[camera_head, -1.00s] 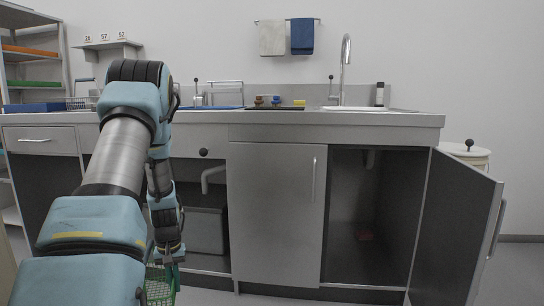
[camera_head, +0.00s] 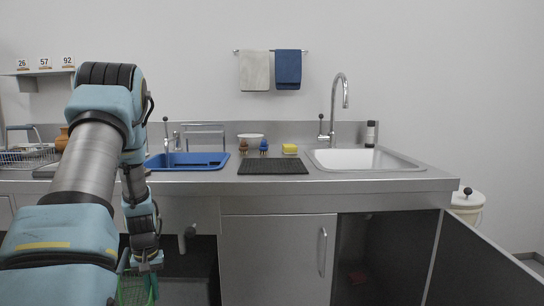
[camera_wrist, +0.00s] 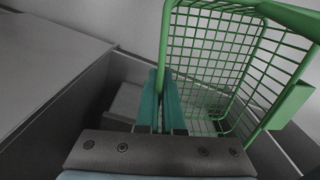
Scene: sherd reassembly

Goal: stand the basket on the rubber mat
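The green wire basket (camera_wrist: 215,60) hangs from my gripper (camera_wrist: 162,100), whose teal fingers are closed on its near rim in the wrist view. In the head view the basket (camera_head: 136,290) shows at the bottom left, cut by the picture edge, below my gripper (camera_head: 147,264). It is in front of the cabinets, lower than the counter top. The rubber mat (camera_head: 273,167) is a black ribbed rectangle lying flat on the counter, between the blue sink and the white sink. Its top is bare. My gripper is to the left of it and lower.
The blue basin (camera_head: 187,161) and white sink (camera_head: 365,160) flank the mat. Brushes (camera_head: 264,147), a yellow sponge (camera_head: 290,149) and a white bowl (camera_head: 250,138) stand behind it. A cabinet door (camera_head: 485,262) hangs open at right. A wire rack (camera_head: 28,156) is at left.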

